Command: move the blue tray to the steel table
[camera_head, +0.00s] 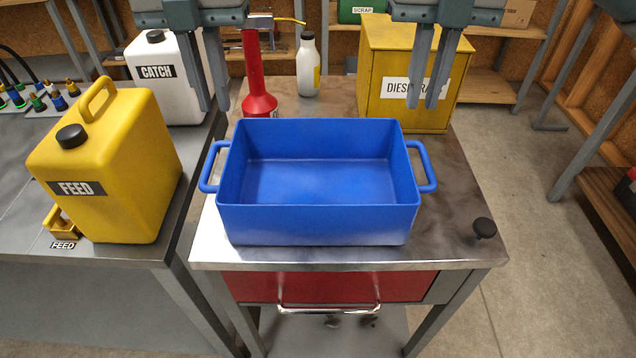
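The blue tray (318,222) is an empty open box with a loop handle at each end. It sits level on the metal-topped table (455,252) with a red drawer, in the middle of the head view. A grey-topped bench (110,252) stands to its left; I cannot tell which of the two is called the steel table. My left gripper (214,104) is open and empty, pointing down above and behind the tray's left handle (207,170). My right gripper (421,101) is open and empty, pointing down behind the right handle (427,168), in front of the yellow cabinet.
Behind the tray stand a red funnel-shaped can (258,80), a white bottle (309,68) and the yellow diesel cabinet (385,95). A black knob (484,228) lies at the front right. The bench holds yellow FEED (125,160) and white CATCH (175,90) jugs.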

